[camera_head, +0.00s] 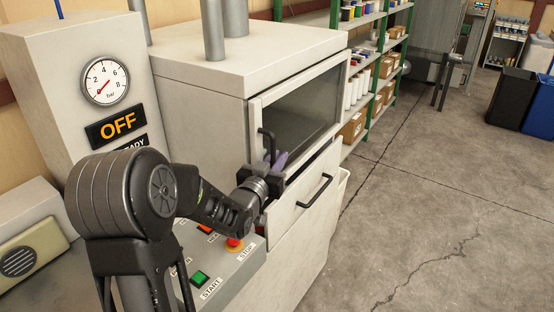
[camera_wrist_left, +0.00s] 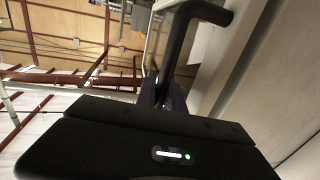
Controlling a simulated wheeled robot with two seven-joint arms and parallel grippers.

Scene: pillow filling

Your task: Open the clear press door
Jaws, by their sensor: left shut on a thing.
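The clear press door (camera_head: 312,108) is a dark see-through pane in a pale frame on the front of the white press. It looks closed or nearly so; I cannot tell if there is a small gap. Its black bar handle (camera_head: 261,138) stands at the door's left side. My left gripper (camera_head: 277,161), with purple fingers, is shut on the lower part of this handle. In the left wrist view the handle (camera_wrist_left: 179,45) runs down between the fingers (camera_wrist_left: 164,92), and the grip itself is partly hidden by the gripper body. My right gripper is not in view.
A drawer front with a black handle (camera_head: 314,196) sits below the door. A panel with a green START button (camera_head: 200,278) and a red STOP button (camera_head: 235,243) lies under my left arm. A gauge (camera_head: 105,82) and OFF display (camera_head: 117,126) stand left.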

